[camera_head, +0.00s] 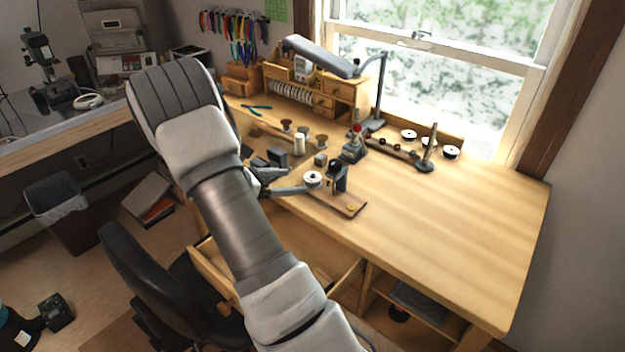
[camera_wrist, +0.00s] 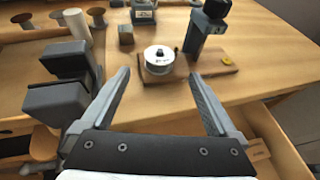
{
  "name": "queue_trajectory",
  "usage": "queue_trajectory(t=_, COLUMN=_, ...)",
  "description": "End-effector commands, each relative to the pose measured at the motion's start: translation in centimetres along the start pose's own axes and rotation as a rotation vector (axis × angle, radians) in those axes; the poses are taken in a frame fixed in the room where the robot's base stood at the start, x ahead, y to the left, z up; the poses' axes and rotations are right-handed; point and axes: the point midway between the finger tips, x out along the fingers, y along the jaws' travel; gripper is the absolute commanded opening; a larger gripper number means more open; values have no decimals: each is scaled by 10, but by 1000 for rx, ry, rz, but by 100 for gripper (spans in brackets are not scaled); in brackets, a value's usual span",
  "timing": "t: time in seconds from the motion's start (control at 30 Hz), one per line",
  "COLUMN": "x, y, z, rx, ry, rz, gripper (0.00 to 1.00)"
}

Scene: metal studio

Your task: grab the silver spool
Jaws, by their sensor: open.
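The silver spool (camera_wrist: 159,60), pale with a small dark centre, sits on a small wooden board (camera_wrist: 215,66) on the workbench. It also shows in the head view (camera_head: 313,179). My gripper (camera_wrist: 158,79) is open and empty. In the wrist view its two fingers point towards the spool, one to each side, and the spool appears centred just beyond the fingertips, apart from them. In the head view my gripper (camera_head: 289,181) is at the bench's front edge, left of the spool, partly hidden by my arm.
A dark post device (camera_wrist: 207,28) stands on the board right of the spool. Dark blocks (camera_wrist: 60,95) stand close to my left finger. A white cylinder (camera_wrist: 76,23) and brown spools (camera_wrist: 97,16) are farther back. An open drawer (camera_head: 325,270) is below. The bench's right side (camera_head: 450,220) is clear.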

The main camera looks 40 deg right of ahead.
Motion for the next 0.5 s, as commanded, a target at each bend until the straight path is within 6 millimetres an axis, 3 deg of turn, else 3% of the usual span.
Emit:
queue_trajectory(t=0.27, x=22, y=0, z=1, rx=1, ry=1, rz=-2, gripper=94)
queue_trajectory(t=0.5, x=58, y=1, z=3, rx=1, ry=1, rz=-3, gripper=94)
